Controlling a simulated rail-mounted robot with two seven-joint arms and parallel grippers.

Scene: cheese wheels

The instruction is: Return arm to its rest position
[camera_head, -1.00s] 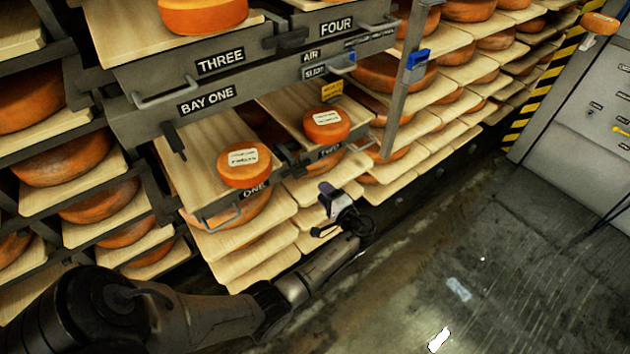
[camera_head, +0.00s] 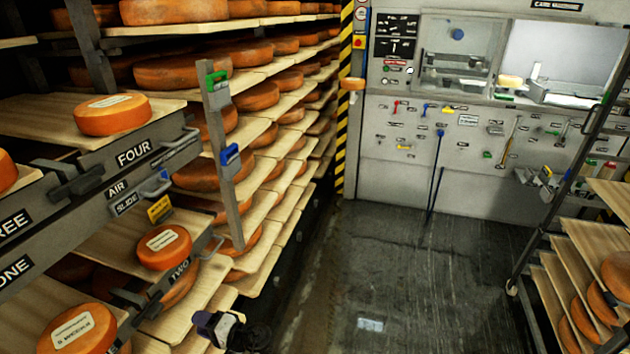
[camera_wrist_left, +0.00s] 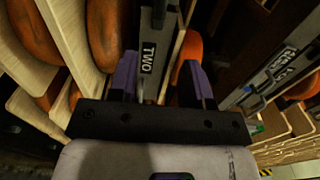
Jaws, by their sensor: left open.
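My left gripper (camera_head: 212,322) shows at the bottom of the head view, in front of the lower shelf boards and below the drawer labelled TWO (camera_head: 180,270). In the left wrist view its two purple fingers (camera_wrist_left: 160,78) are spread apart with nothing held between them. The TWO label and the drawer front (camera_wrist_left: 150,55) appear beyond the fingers, with part of an orange cheese wheel (camera_wrist_left: 188,50) behind the right finger. Most of the left arm is out of the head view. My right gripper is not in view.
Shelves of cheese wheels (camera_head: 255,97) line the left side. A labelled cheese wheel (camera_head: 164,247) sits on board TWO and another (camera_head: 112,114) on board FOUR. A grey tool wall (camera_head: 460,150) stands at the back. A rack (camera_head: 550,260) stands at right.

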